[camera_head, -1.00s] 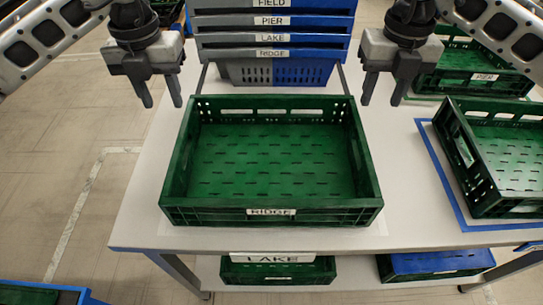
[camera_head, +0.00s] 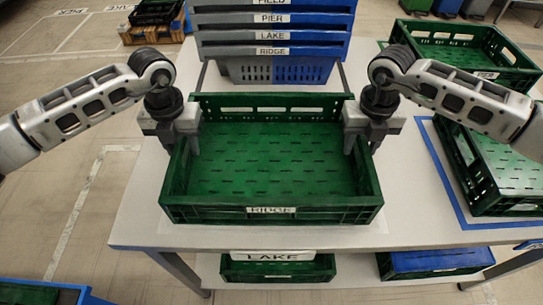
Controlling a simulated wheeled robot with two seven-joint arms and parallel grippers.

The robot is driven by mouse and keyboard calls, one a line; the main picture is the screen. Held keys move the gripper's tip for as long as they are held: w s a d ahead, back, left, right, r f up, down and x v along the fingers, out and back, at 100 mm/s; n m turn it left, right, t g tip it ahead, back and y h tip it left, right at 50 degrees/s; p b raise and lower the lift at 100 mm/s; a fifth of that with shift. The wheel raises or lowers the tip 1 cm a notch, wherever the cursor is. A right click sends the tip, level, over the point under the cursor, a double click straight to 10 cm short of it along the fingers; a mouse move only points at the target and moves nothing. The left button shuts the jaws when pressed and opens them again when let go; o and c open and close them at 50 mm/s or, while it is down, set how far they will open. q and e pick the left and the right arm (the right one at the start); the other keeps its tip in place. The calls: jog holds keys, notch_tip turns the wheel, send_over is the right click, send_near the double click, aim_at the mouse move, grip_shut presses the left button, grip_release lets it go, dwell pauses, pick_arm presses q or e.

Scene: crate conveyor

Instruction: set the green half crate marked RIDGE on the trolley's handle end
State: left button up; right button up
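The green half crate marked RIDGE (camera_head: 272,213) stands upright on the white table in the camera_head view, label facing me. It looks empty. My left gripper (camera_head: 182,150) is at the crate's left side wall, with a finger showing inside the rim. My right gripper (camera_head: 362,150) is at the right side wall, fingers apart on either side of the rim. Both grippers look open, pointing down; the outer left finger is hard to see. I cannot pick out the trolley or its handle end in this view.
A stack of grey-and-blue crates (camera_head: 272,35) stands behind the RIDGE crate. More green crates stand right, one inside a blue outline (camera_head: 440,175) on the white table (camera_head: 140,215). A lower shelf holds a LAKE crate (camera_head: 278,270) and a blue-topped crate (camera_head: 436,261).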

pick_arm(q)
jog(key=shift+f, duration=0.7)
pick_arm(e)
jog(key=shift+f, duration=0.65)
pick_arm(q)
grip_shut()
pick_arm(e)
grip_shut()
pick_arm(q)
jog(key=shift+r, duration=0.15)
pick_arm(e)
jog(key=shift+r, duration=0.1)
